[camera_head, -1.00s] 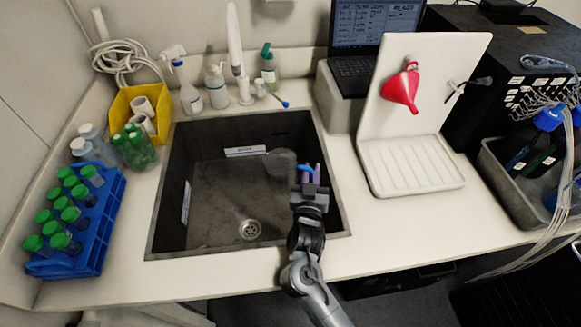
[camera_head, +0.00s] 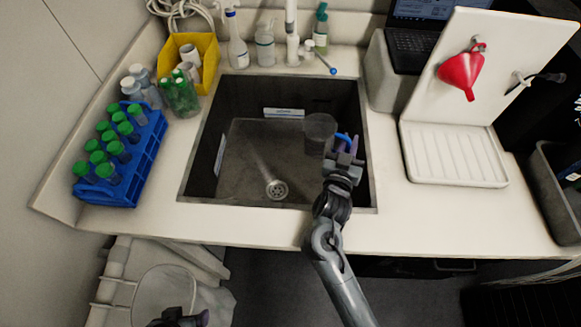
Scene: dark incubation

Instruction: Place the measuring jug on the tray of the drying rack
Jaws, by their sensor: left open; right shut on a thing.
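The measuring jug (camera_head: 319,130) is a clear grey cup over the right part of the sink (camera_head: 190,192). My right gripper (camera_head: 344,147) is shut on its right side, where a blue part shows, probably the handle. I cannot tell how high the jug is above the sink floor. The drying rack has a white upright board (camera_head: 508,52) and a ribbed white tray (camera_head: 455,153), to the right of the sink. The tray is empty. My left gripper (camera_head: 185,319) is open at the bottom edge, mostly cut off, low in front of the counter and far from the jug.
A red funnel (camera_head: 462,72) hangs on the rack board. The sink's right rim and a strip of bare counter lie between jug and tray. A laptop (camera_head: 415,43) stands behind. Bottles (camera_head: 265,45) line the back; a blue tube rack (camera_head: 145,160) is at left.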

